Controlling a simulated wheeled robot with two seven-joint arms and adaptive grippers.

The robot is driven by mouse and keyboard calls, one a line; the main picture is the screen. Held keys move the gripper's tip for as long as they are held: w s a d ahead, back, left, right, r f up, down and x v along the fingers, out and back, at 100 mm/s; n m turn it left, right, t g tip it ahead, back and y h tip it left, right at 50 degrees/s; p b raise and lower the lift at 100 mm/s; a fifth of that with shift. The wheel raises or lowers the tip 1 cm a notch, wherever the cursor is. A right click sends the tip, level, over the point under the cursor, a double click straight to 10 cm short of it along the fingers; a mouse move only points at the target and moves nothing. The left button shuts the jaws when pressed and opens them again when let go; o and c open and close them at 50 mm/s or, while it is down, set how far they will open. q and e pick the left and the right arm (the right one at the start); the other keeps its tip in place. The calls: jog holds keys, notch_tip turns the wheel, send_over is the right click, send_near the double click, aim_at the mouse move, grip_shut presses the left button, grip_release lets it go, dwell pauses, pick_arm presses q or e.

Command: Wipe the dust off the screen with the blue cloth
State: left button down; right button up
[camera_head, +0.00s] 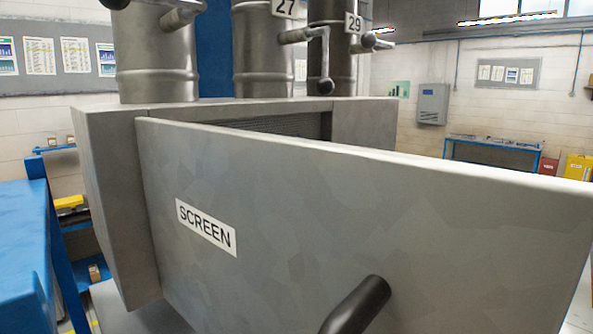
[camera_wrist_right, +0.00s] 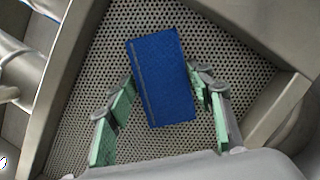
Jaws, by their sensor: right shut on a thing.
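The blue cloth (camera_wrist_right: 160,70), a folded rectangular pad, is between the green-padded fingers of my right gripper (camera_wrist_right: 165,93), which is shut on it. In the right wrist view the cloth is in front of the perforated metal screen (camera_wrist_right: 228,62); I cannot tell whether it touches. Separate dust on the screen cannot be made out. In the head view a big grey door (camera_head: 300,210) labelled SCREEN stands open on the metal housing (camera_head: 108,190) and hides most of the inside. Neither gripper shows in the head view.
A black handle (camera_head: 357,306) sticks out from the door's front. Metal cylinders (camera_head: 157,55) with levers stand on top of the housing. A blue bench (camera_head: 22,235) is at the left. Metal frame walls (camera_wrist_right: 72,75) border the screen in the wrist view.

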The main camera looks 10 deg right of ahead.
jog(key=shift+f+b, duration=0.85)
jog(key=shift+f, duration=0.45)
jog(key=shift+s+a+r, duration=0.1)
jog(key=shift+s+a, duration=0.6)
jog(key=shift+a, duration=0.4)
jog(key=shift+s+a+f, duration=0.1)
jog(key=shift+s+a, duration=0.6)
jog(key=shift+a, duration=0.4)
jog(key=shift+s+a+r, duration=0.1)
jog(key=shift+s+a, duration=0.6)
jog(key=shift+a, duration=0.4)
jog(key=s+a, duration=0.2)
jog(key=a, duration=0.1)
jog(key=s+a+b, duration=0.1)
jog(key=a, duration=0.1)
jog(key=shift+s+a, duration=0.25)
jog(key=shift+s, duration=0.05)
jog(key=shift+d, duration=0.15)
